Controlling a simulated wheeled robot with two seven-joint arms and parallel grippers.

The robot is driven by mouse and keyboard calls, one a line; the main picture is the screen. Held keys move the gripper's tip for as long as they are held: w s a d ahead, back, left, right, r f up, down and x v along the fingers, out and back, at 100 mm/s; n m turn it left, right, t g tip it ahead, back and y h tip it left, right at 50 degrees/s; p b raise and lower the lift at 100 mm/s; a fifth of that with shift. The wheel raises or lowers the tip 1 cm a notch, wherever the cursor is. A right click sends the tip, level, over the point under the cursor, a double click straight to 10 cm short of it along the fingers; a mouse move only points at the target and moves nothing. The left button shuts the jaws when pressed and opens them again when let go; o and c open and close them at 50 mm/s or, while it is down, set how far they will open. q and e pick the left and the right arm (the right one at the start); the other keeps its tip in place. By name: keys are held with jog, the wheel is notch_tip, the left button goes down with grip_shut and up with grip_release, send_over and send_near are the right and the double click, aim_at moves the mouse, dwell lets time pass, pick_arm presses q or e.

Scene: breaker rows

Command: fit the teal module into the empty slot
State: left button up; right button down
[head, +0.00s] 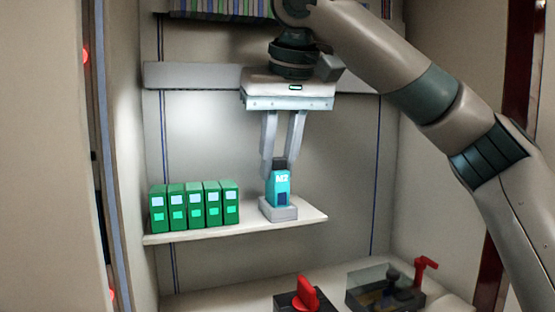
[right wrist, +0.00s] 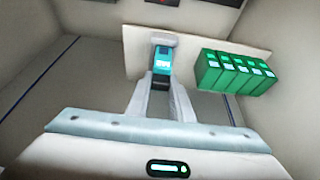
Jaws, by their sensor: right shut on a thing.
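My right gripper (head: 280,164) comes down from above and is shut on the module's dark top part. In the right wrist view, the teal module (right wrist: 161,64) shows between the fingers of my right gripper (right wrist: 160,82). I cannot make out an empty slot in either view; a row of modules along the cabinet top is only partly in frame. My left gripper is out of view.
Several green modules (head: 194,205) stand in a row on the left part of the shelf (head: 185,237). A grey rail (head: 190,76) crosses the back wall. Below are a red handle (head: 307,292) and a clear box (head: 375,287) with a red lever. Cabinet walls bound both sides.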

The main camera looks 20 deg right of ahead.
jog(key=shift+f+b, duration=0.35)
jog(key=shift+f, duration=0.25)
jog(key=c, duration=1.5)
grip_release()
jog(key=shift+r, duration=0.1)
jog(key=v, duration=1.7)
jog(key=shift+s+r, duration=0.1)
jog(key=shift+s, duration=0.05)
